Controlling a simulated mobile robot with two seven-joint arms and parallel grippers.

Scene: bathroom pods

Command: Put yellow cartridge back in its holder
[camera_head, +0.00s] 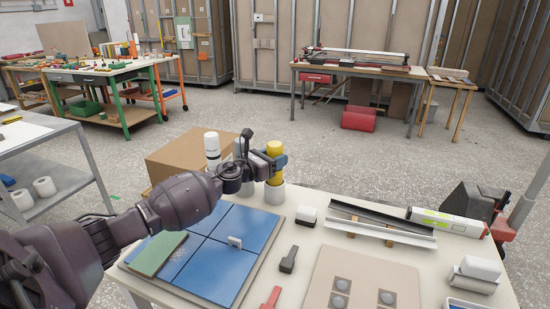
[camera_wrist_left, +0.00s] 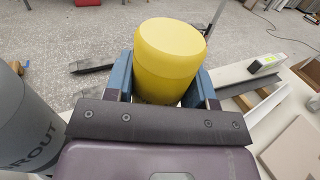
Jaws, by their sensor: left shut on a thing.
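The yellow cartridge (camera_head: 274,149) is upright at the back edge of the work table. My left gripper (camera_head: 276,163) is shut on it, with a blue finger on either side. In the left wrist view the yellow cartridge (camera_wrist_left: 170,48) stands between the blue fingers (camera_wrist_left: 163,88). A short pale cylindrical holder (camera_head: 274,193) is directly below the cartridge in the head view. The gripper hides part of the cartridge, and I cannot tell whether its lower end is inside the holder. My right gripper is not in view.
A white cartridge (camera_head: 212,150) stands left of the gripper. A grey cartridge (camera_wrist_left: 28,125) with lettering is close on the left in the wrist view. Blue tiles (camera_head: 215,250), a black-handled tool (camera_head: 289,260) and metal profiles (camera_head: 380,222) lie on the table. A cardboard box (camera_head: 180,158) stands behind.

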